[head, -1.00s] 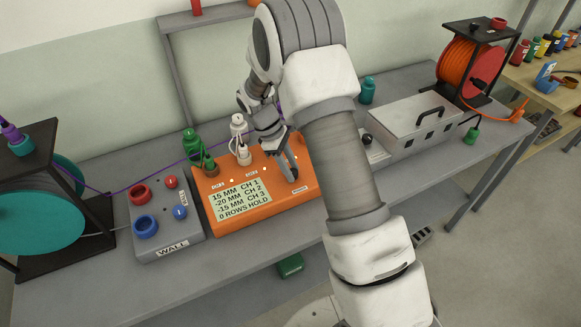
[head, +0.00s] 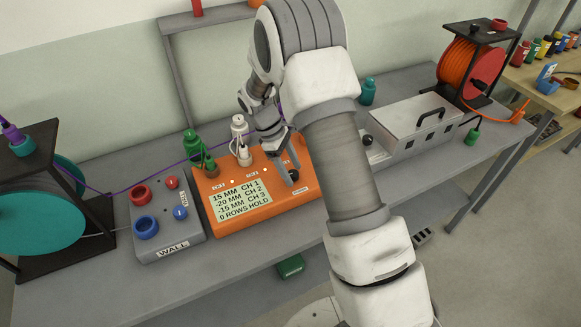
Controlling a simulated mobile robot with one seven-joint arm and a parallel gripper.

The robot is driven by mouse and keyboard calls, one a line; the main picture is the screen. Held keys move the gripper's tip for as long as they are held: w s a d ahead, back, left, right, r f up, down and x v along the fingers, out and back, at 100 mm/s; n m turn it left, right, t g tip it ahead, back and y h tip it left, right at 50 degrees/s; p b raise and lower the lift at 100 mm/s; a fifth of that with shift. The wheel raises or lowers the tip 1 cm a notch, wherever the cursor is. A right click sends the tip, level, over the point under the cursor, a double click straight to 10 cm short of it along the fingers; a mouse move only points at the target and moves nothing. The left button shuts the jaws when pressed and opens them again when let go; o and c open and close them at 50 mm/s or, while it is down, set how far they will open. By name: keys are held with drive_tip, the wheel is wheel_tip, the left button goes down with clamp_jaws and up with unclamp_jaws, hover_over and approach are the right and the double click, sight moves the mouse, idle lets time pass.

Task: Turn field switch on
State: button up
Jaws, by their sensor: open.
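I cannot make out a switch marked as the field switch. My gripper (head: 288,172) points down over the right part of the orange box (head: 235,222), its fingers apart, next to a dark round knob or spot on the box top. The fingers partly hide it, and I cannot tell whether they touch it. The box's display (head: 240,201) reads 15 MM CH 1, -20 MM CH 2, -15 MM CH 3, 0 ROWS HOLD. A small label (head: 299,193) near the fingertips is too small to read. My arm covers the box's right end.
A grey box (head: 165,238) labelled WALL, with red and blue round parts, stands left of the orange box. Green (head: 193,143) and white (head: 239,127) plugs stand at its back. A metal case (head: 412,115) is to the right. Cable reels stand at both ends.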

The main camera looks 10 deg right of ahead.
sight(270, 174)
drive_tip(key=v, duration=1.7)
drive_tip(key=shift+r+p, duration=0.25)
drive_tip(key=shift+p, duration=0.05)
drive_tip(key=shift+d, duration=0.1)
drive_tip(key=s+d+r+m+t+y, duration=0.35)
drive_tip(key=s+r+m, duration=0.25)
drive_tip(key=s+r, duration=0.7)
drive_tip(key=s+d+m+t, duration=0.1)
drive_tip(key=s+m+t, duration=0.1)
drive_tip(key=s, duration=0.6)
drive_tip(key=s+d+f+m+t, duration=0.1)
drive_tip(key=s+m+t, duration=0.1)
drive_tip(key=s, duration=0.5)
drive_tip(key=shift+s+d+m, duration=0.35)
drive_tip(key=shift+s+m, duration=0.05)
drive_tip(key=shift+m, duration=0.4)
